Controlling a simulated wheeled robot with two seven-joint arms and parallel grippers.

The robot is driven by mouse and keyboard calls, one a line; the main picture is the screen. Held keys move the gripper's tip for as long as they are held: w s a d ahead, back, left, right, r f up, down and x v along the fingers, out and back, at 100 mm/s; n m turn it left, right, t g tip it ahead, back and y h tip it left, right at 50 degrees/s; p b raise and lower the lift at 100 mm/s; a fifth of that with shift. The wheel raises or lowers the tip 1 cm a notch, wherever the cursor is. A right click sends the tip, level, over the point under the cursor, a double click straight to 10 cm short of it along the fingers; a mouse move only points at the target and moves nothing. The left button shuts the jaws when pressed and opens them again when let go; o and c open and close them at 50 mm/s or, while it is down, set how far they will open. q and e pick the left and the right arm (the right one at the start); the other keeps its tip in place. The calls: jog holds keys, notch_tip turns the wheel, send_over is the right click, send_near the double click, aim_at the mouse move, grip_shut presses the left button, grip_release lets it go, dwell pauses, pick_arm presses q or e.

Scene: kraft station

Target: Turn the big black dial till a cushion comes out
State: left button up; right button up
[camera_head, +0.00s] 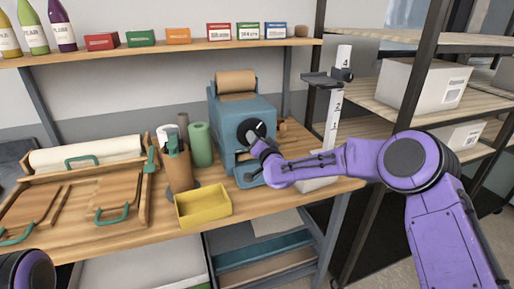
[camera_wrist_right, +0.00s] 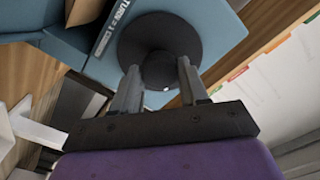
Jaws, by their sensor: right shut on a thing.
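The big black dial (camera_head: 251,129) is on the front of a blue machine (camera_head: 228,108) that stands on the wooden bench. A roll of brown paper (camera_head: 236,83) sits on top of the machine. My right gripper (camera_head: 254,143) is at the dial. In the right wrist view the dial (camera_wrist_right: 158,45) shows as a dark disc with a knob in its middle, and my right gripper (camera_wrist_right: 160,82) is shut on that knob, one finger on each side. A yellow tray (camera_head: 203,208) stands in front of the machine, to its left. No cushion shows. My left gripper is out of view.
Green and grey rolls and a brown holder (camera_head: 178,170) stand left of the machine. Wooden trays with green handles (camera_head: 83,160) fill the bench's left side. A white measuring post (camera_head: 333,115) stands right of the machine. Shelves with boxes (camera_head: 411,92) are further right.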

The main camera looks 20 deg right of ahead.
jog(key=shift+m+b, duration=4.45)
jog(key=shift+m, duration=1.45)
jog(key=o, duration=1.1)
jog(key=shift+d, duration=0.1)
jog(key=shift+c, duration=0.2)
